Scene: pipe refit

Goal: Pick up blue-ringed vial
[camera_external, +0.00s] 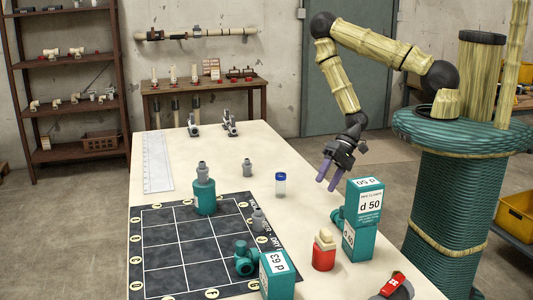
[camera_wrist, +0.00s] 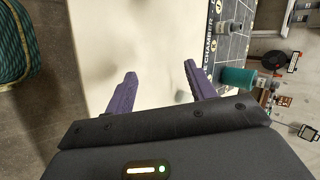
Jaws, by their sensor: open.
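The blue-ringed vial (camera_external: 280,185) is a small clear, pale vial with a blue band at its top. It stands upright on the cream table in the external view, right of the dark grid mat. I cannot make it out in the wrist view. My gripper (camera_external: 327,180) has purple fingers and hangs above the table, to the right of the vial and apart from it. In the wrist view my gripper (camera_wrist: 158,88) is open, with nothing between its fingers.
Teal d 50 boxes (camera_external: 363,215) stand close to my gripper on the right. A red glue pot (camera_external: 324,252) stands nearer. The grid mat (camera_external: 160,245) holds a teal fitting (camera_external: 204,197). A small grey fitting (camera_external: 247,168) stands behind the vial. The table around the vial is clear.

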